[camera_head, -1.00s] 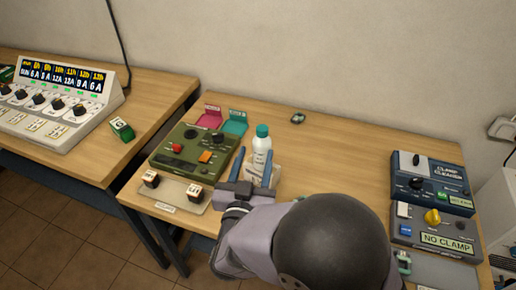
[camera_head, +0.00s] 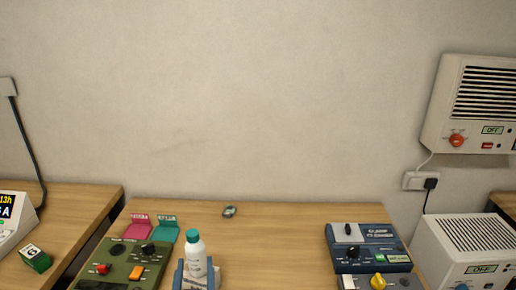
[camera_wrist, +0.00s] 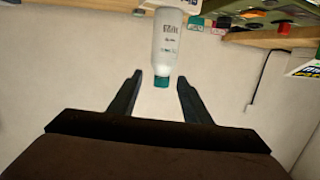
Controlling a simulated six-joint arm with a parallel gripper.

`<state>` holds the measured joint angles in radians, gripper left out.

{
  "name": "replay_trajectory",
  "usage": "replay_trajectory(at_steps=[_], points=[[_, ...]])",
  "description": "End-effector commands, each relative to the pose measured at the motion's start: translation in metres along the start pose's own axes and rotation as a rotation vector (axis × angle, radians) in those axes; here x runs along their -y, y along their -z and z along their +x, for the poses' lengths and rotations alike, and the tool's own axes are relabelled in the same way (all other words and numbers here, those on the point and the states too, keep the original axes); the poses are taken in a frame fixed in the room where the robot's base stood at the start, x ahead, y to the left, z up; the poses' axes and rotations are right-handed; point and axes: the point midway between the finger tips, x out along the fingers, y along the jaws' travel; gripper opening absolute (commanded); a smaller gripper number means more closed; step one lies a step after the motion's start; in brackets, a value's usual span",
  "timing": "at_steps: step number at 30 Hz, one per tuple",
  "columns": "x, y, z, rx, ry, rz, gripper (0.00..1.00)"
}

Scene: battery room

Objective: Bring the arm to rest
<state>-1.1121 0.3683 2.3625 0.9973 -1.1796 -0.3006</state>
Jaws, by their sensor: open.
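A white bottle with a teal cap (camera_head: 196,256) stands upright on the wooden table (camera_head: 270,225). In the head view the fingertips show on either side of its lower part. The upside-down wrist view shows the bottle (camera_wrist: 168,42) just beyond the fingertips, with its cap between their lines. I cannot tell whether a finger touches it. The rest of my arm is out of view.
A blue clamp cleaner box (camera_head: 368,248) stands at right. A small grey object (camera_head: 229,212) lies near the wall. The table's middle is clear.

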Motion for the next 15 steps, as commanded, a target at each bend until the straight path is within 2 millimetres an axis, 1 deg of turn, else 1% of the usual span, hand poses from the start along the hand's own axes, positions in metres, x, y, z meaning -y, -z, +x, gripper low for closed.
replay_trajectory(at_steps=[1,3,6,8,11,14,15], points=[[-0.010,0.002,0.008,0.046,0.005,0.015,0.44],[-0.021,-0.005,0.017,0.130,0.026,0.034,0.44],[-0.040,-0.015,0.025,0.257,0.053,0.057,0.44],[-0.053,-0.022,0.025,0.335,0.066,0.066,0.44],[-0.079,-0.034,0.019,0.472,0.077,0.079,0.44],[-0.108,-0.046,0.004,0.616,0.076,0.087,0.44],[-0.122,-0.051,-0.005,0.676,0.071,0.090,0.44]])
